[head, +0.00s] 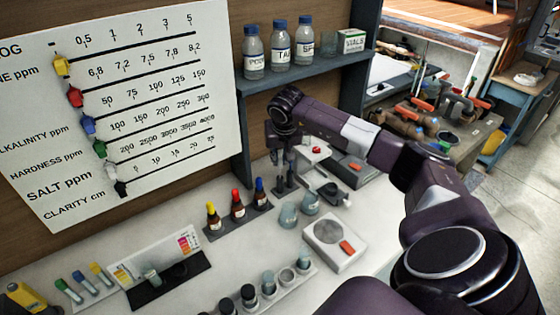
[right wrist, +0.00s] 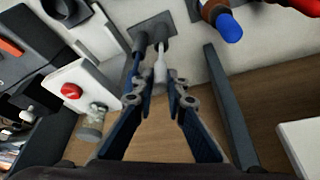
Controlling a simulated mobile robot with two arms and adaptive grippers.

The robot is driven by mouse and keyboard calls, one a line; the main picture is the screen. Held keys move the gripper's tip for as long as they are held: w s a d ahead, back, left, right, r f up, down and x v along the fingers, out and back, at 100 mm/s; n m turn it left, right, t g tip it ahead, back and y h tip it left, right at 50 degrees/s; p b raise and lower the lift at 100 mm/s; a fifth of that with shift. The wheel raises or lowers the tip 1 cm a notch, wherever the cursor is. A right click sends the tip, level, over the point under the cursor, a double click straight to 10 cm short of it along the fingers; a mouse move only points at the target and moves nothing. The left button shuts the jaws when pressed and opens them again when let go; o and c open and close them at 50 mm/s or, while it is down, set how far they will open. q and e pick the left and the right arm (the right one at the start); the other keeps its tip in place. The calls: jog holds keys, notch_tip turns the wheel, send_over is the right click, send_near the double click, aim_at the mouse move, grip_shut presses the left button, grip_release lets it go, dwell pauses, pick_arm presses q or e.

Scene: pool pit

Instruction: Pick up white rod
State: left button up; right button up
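The white rod (right wrist: 160,68) stands in a dark holder (right wrist: 142,34) in the right wrist view, beside a dark blue rod (right wrist: 138,62). My right gripper (right wrist: 157,92) is open, its fingers on either side of the white rod's free end with gaps showing. In the head view, my right gripper (head: 283,141) hangs over the holder (head: 287,187) on the white counter, below the shelf. It partly hides the rods there. My left gripper is not in view.
Dropper bottles (head: 237,205) in a rack stand left of the holder. Glass beakers (head: 288,215) and a white scale (head: 335,241) stand in front. A device with a red button (head: 316,150) is to the right. A shelf (head: 300,68) with bottles is above.

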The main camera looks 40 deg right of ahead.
jog(key=shift+r, duration=0.1)
grip_shut()
notch_tip(320, 180, up, 20)
jog(key=b, duration=0.4)
jog(key=shift+o, duration=0.3)
grip_release()
jog(key=shift+w+a, duration=0.1)
grip_shut()
